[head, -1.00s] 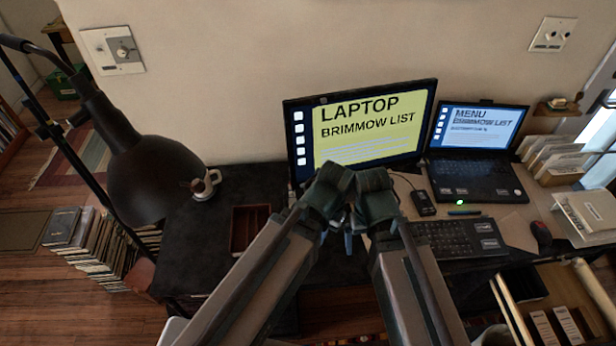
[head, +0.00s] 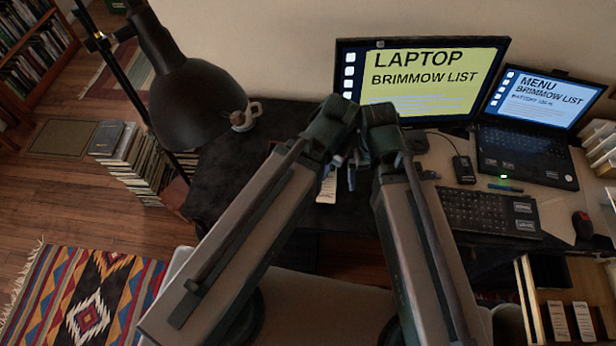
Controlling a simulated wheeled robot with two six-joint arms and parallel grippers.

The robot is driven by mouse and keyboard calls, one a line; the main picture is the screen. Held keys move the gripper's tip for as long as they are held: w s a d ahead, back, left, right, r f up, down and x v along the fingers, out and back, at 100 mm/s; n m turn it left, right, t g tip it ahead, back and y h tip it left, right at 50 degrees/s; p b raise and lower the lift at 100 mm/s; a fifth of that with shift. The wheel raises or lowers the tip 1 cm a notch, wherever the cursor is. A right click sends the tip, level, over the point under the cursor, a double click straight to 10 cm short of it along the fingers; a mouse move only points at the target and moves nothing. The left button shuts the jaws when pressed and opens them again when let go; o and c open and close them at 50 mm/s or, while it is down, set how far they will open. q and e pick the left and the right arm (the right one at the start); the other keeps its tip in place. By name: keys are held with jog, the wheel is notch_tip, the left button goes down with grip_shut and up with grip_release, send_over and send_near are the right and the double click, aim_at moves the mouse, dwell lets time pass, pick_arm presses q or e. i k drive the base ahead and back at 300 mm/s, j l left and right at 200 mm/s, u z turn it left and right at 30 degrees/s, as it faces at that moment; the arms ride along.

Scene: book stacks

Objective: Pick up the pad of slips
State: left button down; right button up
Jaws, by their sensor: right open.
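A small white printed pad of slips (head: 327,188) lies on the dark desk, seen between my two forearms and partly hidden by the left one. Two similar white pads, a left one (head: 559,321) and a right one (head: 584,321), lie in the open drawer at lower right. My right gripper (head: 352,176) is open and empty above the desk, just right of the pad in the picture. My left gripper (head: 337,161) is close beside it, its fingers mostly hidden, so its opening is unclear.
A monitor (head: 425,80), a laptop (head: 525,150), a keyboard (head: 480,210) and a red-black mouse (head: 582,225) fill the right side. The desk's left part looks clear.

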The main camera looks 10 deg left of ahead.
aim_at(327, 195)
jog(key=u, duration=0.2)
jog(key=k+l+u, duration=0.25)
jog(key=k, duration=0.4)
jog(key=k+u, duration=0.25)
jog(key=k, duration=0.45)
